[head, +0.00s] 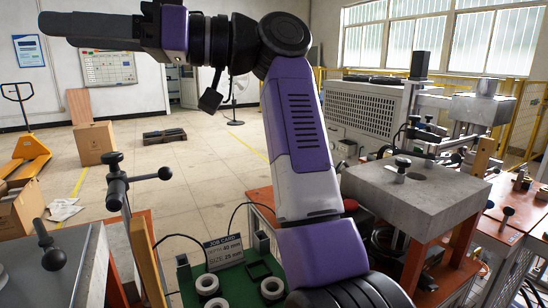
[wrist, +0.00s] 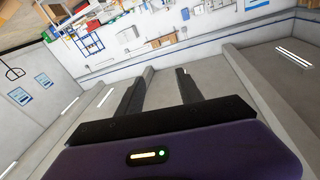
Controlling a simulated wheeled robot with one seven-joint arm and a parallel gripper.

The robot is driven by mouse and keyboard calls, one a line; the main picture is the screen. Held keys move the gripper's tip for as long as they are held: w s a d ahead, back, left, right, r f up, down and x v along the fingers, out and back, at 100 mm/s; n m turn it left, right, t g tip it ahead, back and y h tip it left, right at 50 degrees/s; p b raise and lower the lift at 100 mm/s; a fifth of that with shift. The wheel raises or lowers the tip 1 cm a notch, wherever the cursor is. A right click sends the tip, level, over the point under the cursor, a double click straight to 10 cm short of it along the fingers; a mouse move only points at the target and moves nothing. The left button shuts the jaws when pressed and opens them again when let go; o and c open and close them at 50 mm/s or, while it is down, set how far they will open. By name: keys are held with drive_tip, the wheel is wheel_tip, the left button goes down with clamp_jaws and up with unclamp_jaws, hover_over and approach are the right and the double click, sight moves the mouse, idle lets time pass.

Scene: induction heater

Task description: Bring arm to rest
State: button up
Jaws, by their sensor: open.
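My arm is raised and bent, with its purple and black links in the middle of the head view. My gripper (head: 52,25) is high at the upper left of the head view, level and pointing left, well above the benches. In the wrist view my gripper (wrist: 159,72) shows two dark fingers standing apart with nothing between them. It is open and empty. The wrist view is tilted and shows walls and far-off shelving, with nothing close to the fingers.
A green tray (head: 235,287) with white rings (head: 207,284) and a job card (head: 224,252) lies below my arm. A grey block machine (head: 385,187) stands at the right. A black-handled post (head: 116,185) rises at the left. The air around my gripper looks clear.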

drive_tip(key=w+d+f+m+t+h, duration=0.1)
drive_tip(key=w+d+f+m+t, duration=0.3)
drive_tip(key=w+f+m+t, duration=0.3)
drive_tip(key=w+d+f+m+t, duration=0.3)
drive_tip(key=w+f+m+t, duration=0.2)
drive_tip(key=w+f+t, duration=0.35)
drive_tip(key=s+d+f+m+t+h+p, duration=0.3)
drive_tip(key=d+f+m+t+h, duration=0.5)
drive_tip(key=d+f, duration=0.95)
drive_tip(key=s+d+f+t+h, duration=0.1)
drive_tip(key=s+d+f+h, duration=0.2)
drive_tip(key=s+d+f, duration=0.4)
drive_tip(key=s+d+f+h, duration=0.3)
drive_tip(key=s+d+f, duration=0.1)
drive_tip(key=s, duration=0.6)
drive_tip(key=s+d+f+g+h, duration=0.1)
drive_tip(key=s+d, duration=0.1)
drive_tip(key=s, duration=0.8)
drive_tip(key=s+d+f+g+h+p, duration=0.1)
drive_tip(key=s+d+f+g, duration=0.1)
drive_tip(key=s, duration=0.8)
drive_tip(key=s+d+f+g+h+p, duration=0.1)
drive_tip(key=s+d+f, duration=0.1)
drive_tip(key=s, duration=0.9)
drive_tip(key=shift+d+n+g+h, duration=0.3)
drive_tip(key=shift+d+g, duration=0.05)
drive_tip(key=shift+d, duration=0.25)
drive_tip(key=shift+s, duration=0.1)
